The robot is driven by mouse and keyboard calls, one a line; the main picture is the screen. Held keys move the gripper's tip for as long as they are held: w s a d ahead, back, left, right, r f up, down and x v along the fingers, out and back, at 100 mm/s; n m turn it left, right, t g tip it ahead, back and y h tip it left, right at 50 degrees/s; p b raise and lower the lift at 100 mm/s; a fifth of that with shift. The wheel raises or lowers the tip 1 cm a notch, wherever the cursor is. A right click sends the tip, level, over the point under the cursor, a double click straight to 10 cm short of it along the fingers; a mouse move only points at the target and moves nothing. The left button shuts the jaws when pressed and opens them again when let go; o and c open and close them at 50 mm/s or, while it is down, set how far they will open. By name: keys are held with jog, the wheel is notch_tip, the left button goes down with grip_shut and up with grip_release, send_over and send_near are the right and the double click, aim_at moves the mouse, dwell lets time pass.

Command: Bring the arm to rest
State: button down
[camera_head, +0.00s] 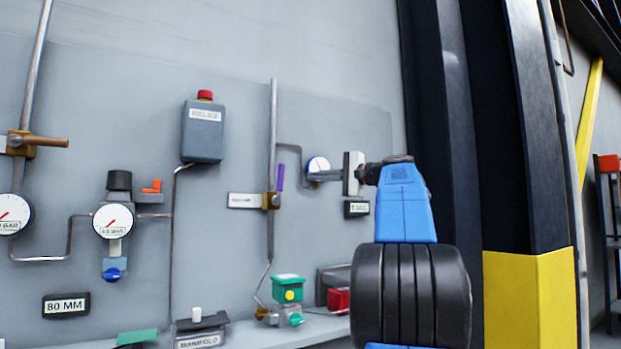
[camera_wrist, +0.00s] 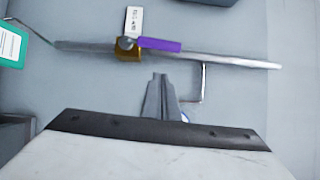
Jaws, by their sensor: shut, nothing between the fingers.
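My gripper (camera_head: 313,176) is in front of the grey panel in the head view, pointing left, its fingers overlapping a small round gauge (camera_head: 318,163). It is shut and empty. In the wrist view my gripper (camera_wrist: 160,78) has its fingers together, below a valve with a purple handle (camera_wrist: 160,45) and brass body (camera_wrist: 127,54). A gap shows between fingertips and valve in that view. The same purple handle (camera_head: 281,177) stands upright left of my gripper in the head view. My blue arm link (camera_head: 404,210) rises above a black ribbed joint.
A grey box with a red button (camera_head: 204,96), gauges (camera_head: 113,220) and pipes (camera_head: 272,120) fill the panel to the left. A green-topped device (camera_head: 288,289) stands on the ledge below. A dark and yellow column (camera_head: 530,295) rises right of my arm.

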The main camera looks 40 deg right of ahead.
jog(key=v, duration=0.6)
jog(key=shift+s, duration=0.35)
